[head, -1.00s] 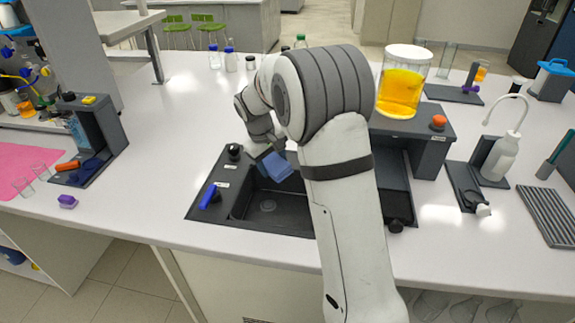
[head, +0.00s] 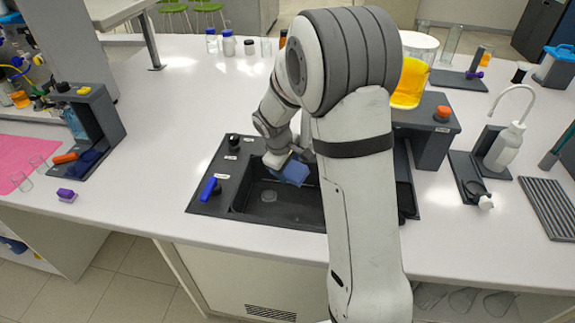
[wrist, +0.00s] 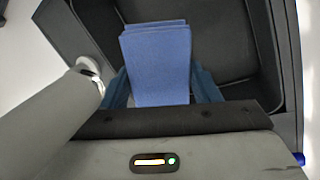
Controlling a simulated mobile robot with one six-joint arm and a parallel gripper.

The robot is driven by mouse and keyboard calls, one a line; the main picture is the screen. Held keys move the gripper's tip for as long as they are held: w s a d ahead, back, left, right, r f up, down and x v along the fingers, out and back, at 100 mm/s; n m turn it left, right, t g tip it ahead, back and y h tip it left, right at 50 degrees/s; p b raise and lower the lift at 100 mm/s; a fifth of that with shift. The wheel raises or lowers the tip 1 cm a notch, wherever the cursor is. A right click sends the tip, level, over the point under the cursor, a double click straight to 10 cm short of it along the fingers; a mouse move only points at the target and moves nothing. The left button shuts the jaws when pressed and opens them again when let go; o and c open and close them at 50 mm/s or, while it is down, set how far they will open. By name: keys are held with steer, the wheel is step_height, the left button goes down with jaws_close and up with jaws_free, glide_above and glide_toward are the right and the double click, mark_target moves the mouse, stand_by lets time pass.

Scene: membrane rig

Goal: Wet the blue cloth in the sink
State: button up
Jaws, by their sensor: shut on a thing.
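The blue cloth (head: 292,173) is a small folded pad. My gripper (head: 284,164) is shut on it and holds it over the black sink (head: 245,214), near the left basin. In the wrist view the cloth (wrist: 157,62) sits between the two blue fingers of my gripper (wrist: 160,88), with the dark basin (wrist: 222,50) behind it. Its exact height above the basin floor is hard to tell. My arm hides the right part of the sink and any tap there. No water shows on the cloth.
A blue lever (head: 209,189) and a black knob (head: 233,140) stand on the sink's left rim. A grey stand (head: 433,140) bears a jar of orange liquid (head: 411,80) to the right. A wash bottle (head: 504,147) stands farther right.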

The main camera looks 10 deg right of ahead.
mark_target(290, 165)
steer(key=shift+f+b, duration=6.85)
steer(key=shift+f, duration=1.75)
steer(key=shift+r+p, duration=5.9)
steer(key=shift+r, duration=2.35)
steer(key=shift+r, duration=0.1)
steer(key=shift+r+p, duration=1.4)
steer(key=shift+r, duration=0.55)
